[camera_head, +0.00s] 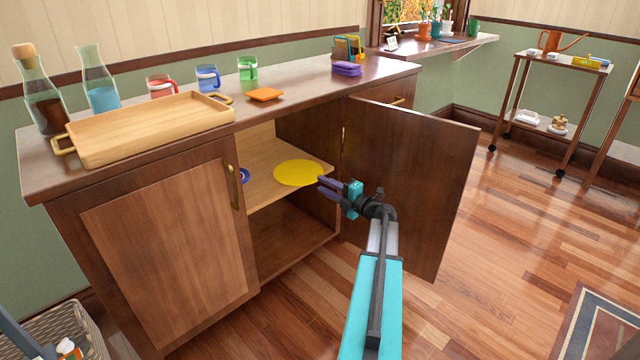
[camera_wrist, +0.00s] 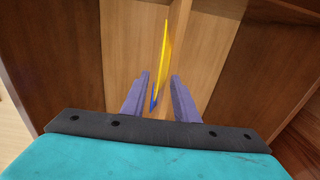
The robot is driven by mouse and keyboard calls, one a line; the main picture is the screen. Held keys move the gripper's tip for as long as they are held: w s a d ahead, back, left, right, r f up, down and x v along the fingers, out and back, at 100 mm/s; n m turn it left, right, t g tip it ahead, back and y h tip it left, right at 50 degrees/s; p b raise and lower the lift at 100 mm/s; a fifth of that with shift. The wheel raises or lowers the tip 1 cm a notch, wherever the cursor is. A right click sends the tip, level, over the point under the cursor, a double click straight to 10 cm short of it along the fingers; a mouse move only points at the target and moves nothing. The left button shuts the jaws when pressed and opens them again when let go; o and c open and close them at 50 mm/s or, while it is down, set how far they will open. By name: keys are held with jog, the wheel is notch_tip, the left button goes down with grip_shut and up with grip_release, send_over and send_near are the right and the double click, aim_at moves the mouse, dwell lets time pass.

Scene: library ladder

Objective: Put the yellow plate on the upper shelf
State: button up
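The yellow plate (camera_head: 299,173) looks flat at the front of the upper shelf (camera_head: 275,195) inside the open cabinet. I cannot tell whether it touches the shelf board. In the wrist view the yellow plate (camera_wrist: 163,55) shows nearly edge-on as a thin strip. My gripper (camera_head: 322,185) is at the plate's right edge, in the cabinet opening. In the wrist view its purple fingers (camera_wrist: 159,76) are apart, with the plate's strip between them and a visible gap on each side. A blue-and-white round item (camera_head: 244,175) is partly hidden at the shelf's left.
The open cabinet door (camera_head: 415,180) stands right of my gripper, close to my arm. The left door (camera_head: 165,255) is shut. The counter above holds a wooden tray (camera_head: 150,130), bottles, mugs, an orange dish (camera_head: 264,94) and purple items (camera_head: 346,69). The compartment below the shelf looks empty.

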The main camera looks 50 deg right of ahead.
jog(key=s+p, duration=0.3)
jog(key=s, duration=0.6)
jog(key=shift+s, duration=0.2)
jog(key=shift+w+a, duration=0.1)
jog(key=shift+a, duration=0.05)
dwell(0.3)
